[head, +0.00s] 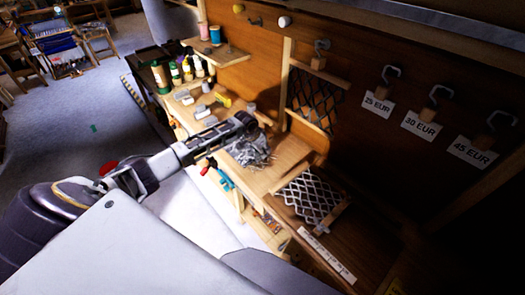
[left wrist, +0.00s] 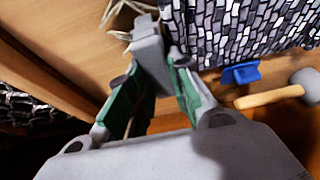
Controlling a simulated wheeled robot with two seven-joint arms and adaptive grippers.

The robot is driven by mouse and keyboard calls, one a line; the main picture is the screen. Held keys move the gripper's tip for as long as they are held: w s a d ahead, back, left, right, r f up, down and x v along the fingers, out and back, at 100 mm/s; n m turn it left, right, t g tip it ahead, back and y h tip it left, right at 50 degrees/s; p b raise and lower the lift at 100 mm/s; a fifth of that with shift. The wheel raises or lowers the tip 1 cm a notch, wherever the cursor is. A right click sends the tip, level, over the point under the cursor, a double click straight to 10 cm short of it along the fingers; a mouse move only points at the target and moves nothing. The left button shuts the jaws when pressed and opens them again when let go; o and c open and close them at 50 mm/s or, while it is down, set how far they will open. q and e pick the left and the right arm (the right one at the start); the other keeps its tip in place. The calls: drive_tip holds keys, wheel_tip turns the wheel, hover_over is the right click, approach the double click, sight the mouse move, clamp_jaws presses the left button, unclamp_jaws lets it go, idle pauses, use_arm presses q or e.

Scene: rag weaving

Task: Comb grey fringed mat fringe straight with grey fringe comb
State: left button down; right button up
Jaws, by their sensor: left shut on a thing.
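My left gripper (left wrist: 156,72) is shut on a grey block-like tool, which looks like the fringe comb (left wrist: 150,52). Its teeth cannot be made out. The grey fringed mat (left wrist: 235,32) lies just beyond the comb in the left wrist view, with pale loose strands (left wrist: 118,18) near the comb's upper end. Whether comb and strands touch is unclear. In the head view my left gripper (head: 243,122) hovers at the edge of the crumpled-looking grey mat (head: 252,150) and hides part of it. My right gripper is not in view.
A mallet (left wrist: 275,94) and a blue clip (left wrist: 240,73) lie beside the mat. Several bottles (head: 187,70) and small grey blocks stand behind on the bench. Hooks and price cards (head: 420,124) line the back panel.

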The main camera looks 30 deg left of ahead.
use_arm(q)
drive_tip(key=shift+f, duration=0.45)
idle(0.6)
drive_tip(key=shift+f, duration=0.1)
idle(1.8)
drive_tip(key=shift+s+d+p, duration=0.1)
drive_tip(key=shift+d+p, duration=0.1)
drive_tip(key=shift+p, duration=0.1)
drive_tip(key=shift+d, duration=0.1)
idle(1.0)
drive_tip(key=shift+s+d, duration=0.25)
drive_tip(key=shift+d, duration=0.55)
drive_tip(key=shift+s+d, duration=0.25)
drive_tip(key=shift+d, duration=0.55)
drive_tip(key=shift+r, duration=2.55)
